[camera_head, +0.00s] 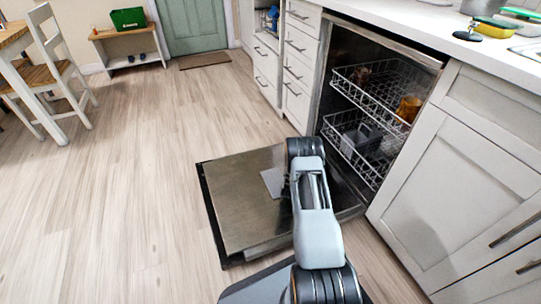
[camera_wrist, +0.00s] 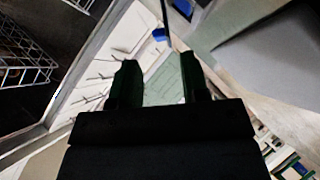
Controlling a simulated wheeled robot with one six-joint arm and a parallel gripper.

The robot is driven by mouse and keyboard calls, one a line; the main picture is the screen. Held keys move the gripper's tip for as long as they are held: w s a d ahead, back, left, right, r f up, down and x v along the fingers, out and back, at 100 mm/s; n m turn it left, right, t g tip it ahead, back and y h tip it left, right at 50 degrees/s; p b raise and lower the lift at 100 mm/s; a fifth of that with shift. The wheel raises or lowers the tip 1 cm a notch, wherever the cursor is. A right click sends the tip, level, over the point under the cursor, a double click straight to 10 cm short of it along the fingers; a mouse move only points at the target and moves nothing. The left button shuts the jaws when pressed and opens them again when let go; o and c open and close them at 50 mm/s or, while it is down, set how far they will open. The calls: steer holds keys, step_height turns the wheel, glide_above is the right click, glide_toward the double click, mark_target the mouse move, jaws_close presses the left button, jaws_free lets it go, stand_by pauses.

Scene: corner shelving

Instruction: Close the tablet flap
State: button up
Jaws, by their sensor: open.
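The dishwasher door (camera_head: 235,205) is folded down open, low over the floor. A small light grey plate (camera_head: 272,182) on its inner face, just left of my arm, looks like the tablet flap. I cannot tell how far it stands open, and my arm hides part of the area. In the wrist view my gripper (camera_wrist: 160,64) has its two dark fingers apart with nothing between them. A grey panel (camera_wrist: 285,52) fills the upper right there, close to the right finger. I cannot tell whether it is the flap. The fingertips are hidden in the head view.
The upper rack (camera_head: 375,95) and lower rack (camera_head: 350,150) sit inside the dishwasher, holding an orange cup (camera_head: 408,107) and other items. White drawers (camera_head: 298,65) and a cabinet (camera_head: 460,190) flank it. The wooden floor (camera_head: 120,190) to the left is clear up to a chair (camera_head: 60,75).

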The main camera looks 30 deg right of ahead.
steer(key=s+a+r+m+g+y+p, duration=0.1)
steer(key=s+a+r+g+y+p, duration=0.15)
steer(key=s+a, duration=0.5)
steer(key=w+a+r+y, duration=0.1)
steer(key=w+a+r, duration=0.1)
steer(key=r, duration=0.7)
steer(key=w+a+r+t+y, duration=0.1)
steer(key=a+r+y, duration=0.1)
steer(key=a+r, duration=0.3)
steer(key=shift+w+a+r+m+p, duration=0.3)
steer(key=shift+w+r, duration=0.1)
steer(key=shift+r, duration=1.9)
